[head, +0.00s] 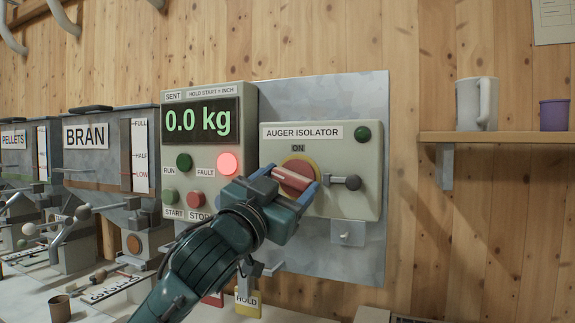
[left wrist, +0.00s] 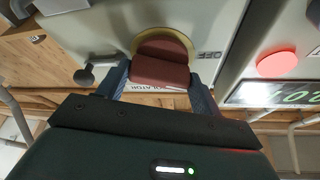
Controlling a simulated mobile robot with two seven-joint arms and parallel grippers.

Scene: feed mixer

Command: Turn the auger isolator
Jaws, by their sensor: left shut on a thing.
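The auger isolator is a red rotary handle (head: 298,174) on a round yellow plate, set in a beige box (head: 350,205) labelled AUGER ISOLATOR. The handle slants down to the right in the head view, with an ON label (head: 298,148) above it. My left gripper (head: 292,184) is shut on the handle, one blue finger on each side. In the left wrist view the red handle (left wrist: 160,66) sits between the fingers, and an OFF label (left wrist: 209,54) shows beside the yellow plate. The gripper hides the plate's lower left part. My right gripper is not in view.
A scale panel (head: 210,97) reading 0.0 kg, with a lit red FAULT lamp (head: 229,163), is left of the box. A dark knob (head: 346,183) sticks out right of the handle. A shelf (head: 500,137) with a mug (head: 476,104) is at right.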

